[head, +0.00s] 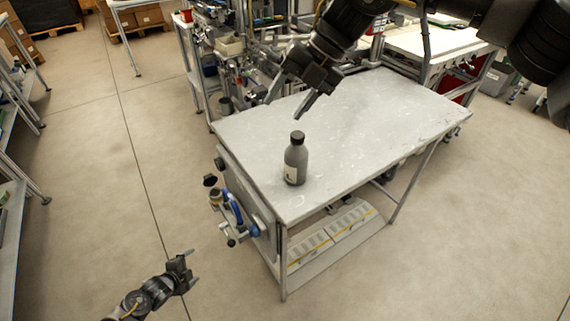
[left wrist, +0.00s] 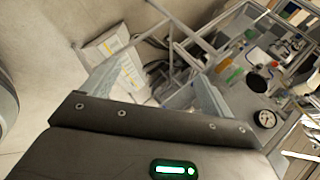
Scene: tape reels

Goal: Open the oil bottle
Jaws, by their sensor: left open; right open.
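The oil bottle (head: 295,165) stands upright near the front left part of the grey table (head: 385,115). It is grey with a dark cap (head: 297,137) and a pale label low on its side. My right gripper (head: 285,108) is open and empty, with its fingers pointing down. In the picture it is just above the cap, and no contact shows. My left gripper (head: 191,272) is open and empty, low over the floor to the left of the table. Its spread fingers also show in the left wrist view (left wrist: 152,92), with no bottle between them.
Blue and black fittings (head: 235,215) stick out from the table's left side. A low shelf (head: 335,238) under the table holds pale boxes. Equipment racks (head: 235,60) stand behind the table. The tabletop around the bottle is clear.

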